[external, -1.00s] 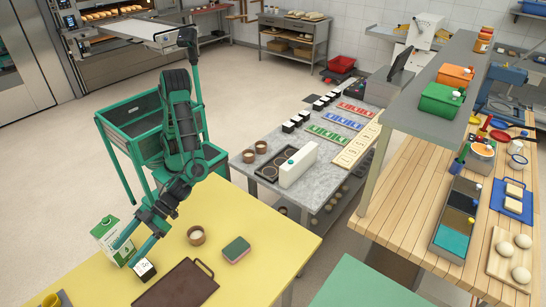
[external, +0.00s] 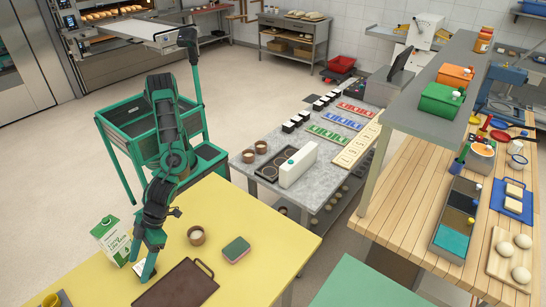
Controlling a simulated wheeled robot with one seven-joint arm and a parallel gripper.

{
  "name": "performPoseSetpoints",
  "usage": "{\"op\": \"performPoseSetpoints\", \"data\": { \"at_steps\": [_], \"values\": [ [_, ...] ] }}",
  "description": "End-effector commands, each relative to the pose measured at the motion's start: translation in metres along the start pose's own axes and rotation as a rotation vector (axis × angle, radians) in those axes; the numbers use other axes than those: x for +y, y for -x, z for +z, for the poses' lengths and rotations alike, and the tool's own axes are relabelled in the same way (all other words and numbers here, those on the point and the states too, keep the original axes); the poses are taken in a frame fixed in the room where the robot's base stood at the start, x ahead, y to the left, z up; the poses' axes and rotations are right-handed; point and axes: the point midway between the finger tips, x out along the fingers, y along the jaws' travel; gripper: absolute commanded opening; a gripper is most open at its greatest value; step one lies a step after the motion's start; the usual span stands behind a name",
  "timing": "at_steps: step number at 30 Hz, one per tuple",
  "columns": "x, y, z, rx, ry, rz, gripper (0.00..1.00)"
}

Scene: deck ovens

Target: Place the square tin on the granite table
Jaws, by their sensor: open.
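The square tin (external: 138,268), a small box with a pale top, stands on the yellow table, left of the brown board. My gripper (external: 148,272) is open and down at the tin, partly covering it. I cannot tell whether the fingers touch it or are on both sides of it. The granite table (external: 232,165) is the grey speckled one in the middle, beyond the yellow table.
On the yellow table (external: 270,235) are a milk carton (external: 112,240), a small bowl (external: 196,235), a sponge (external: 236,249) and the brown board (external: 178,287). The granite table holds dark tins, coloured strips, brown cups and a white box (external: 298,165).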

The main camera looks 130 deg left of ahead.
Motion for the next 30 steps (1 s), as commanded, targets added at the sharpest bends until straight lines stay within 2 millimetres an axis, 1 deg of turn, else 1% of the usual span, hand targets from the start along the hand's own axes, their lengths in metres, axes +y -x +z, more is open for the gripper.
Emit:
{"op": "performPoseSetpoints", "data": {
  "at_steps": [1, 4, 7, 10, 12, 18, 24, 30],
  "values": [
    [-0.007, -0.007, 0.001, -0.074, -0.018, 0.007, 0.69],
    [-0.022, -0.011, 0.012, -0.258, -0.031, 0.019, 0.69],
    [-0.031, -0.006, 0.014, -0.436, -0.026, 0.027, 0.69],
    [-0.031, 0.004, 0.007, -0.598, -0.004, 0.034, 0.69],
    [-0.026, 0.012, -0.003, -0.690, 0.017, 0.038, 0.69],
    [-0.003, 0.029, -0.031, -0.847, 0.071, 0.048, 0.69],
    [0.021, 0.040, -0.057, -0.933, 0.114, 0.056, 0.69],
    [0.042, 0.046, -0.077, -0.983, 0.142, 0.064, 0.69]
  ]
}}
